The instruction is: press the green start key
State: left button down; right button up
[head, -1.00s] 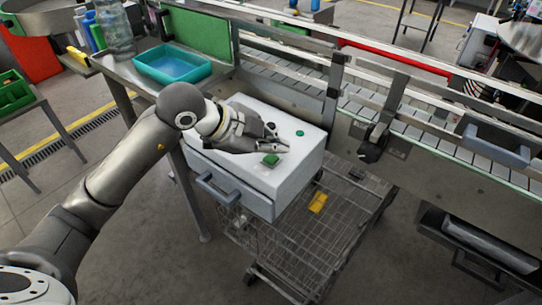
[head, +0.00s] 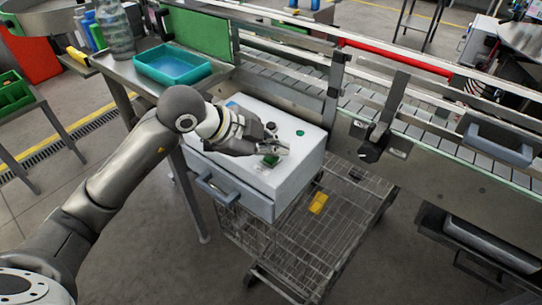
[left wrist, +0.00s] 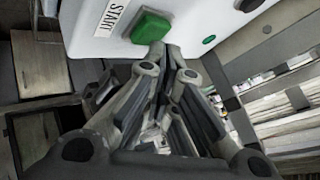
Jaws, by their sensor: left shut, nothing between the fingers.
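The green start key (head: 270,160) sits on top of the white labeller box (head: 299,168), partly covered by my left gripper in the head view. In the left wrist view the green key (left wrist: 152,27) stands beside a START label (left wrist: 115,15). My left gripper (head: 283,150) is shut and empty, low over the box top. In the left wrist view its fingertips (left wrist: 164,53) are close by the key's edge. I cannot tell whether they touch it. My right gripper is not in view.
A dark knob (head: 270,127) and a round green button (head: 300,133) are also on the box top. A blue tray (head: 204,75) stands on the table behind. A conveyor (head: 435,125) runs along the right. A wire cart (head: 290,243) stands below.

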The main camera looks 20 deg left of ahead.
aim_at(273, 160)
pick_arm(q)
jog(key=shift+f+b, duration=0.35)
jog(key=shift+f, duration=0.15)
dwell(0.6)
jog(key=shift+r, duration=0.1)
jog(key=shift+r+p, duration=0.75)
jog(key=shift+r, duration=0.1)
notch_tip(273, 160, up, 5)
jog(key=p, duration=0.4)
dwell(0.5)
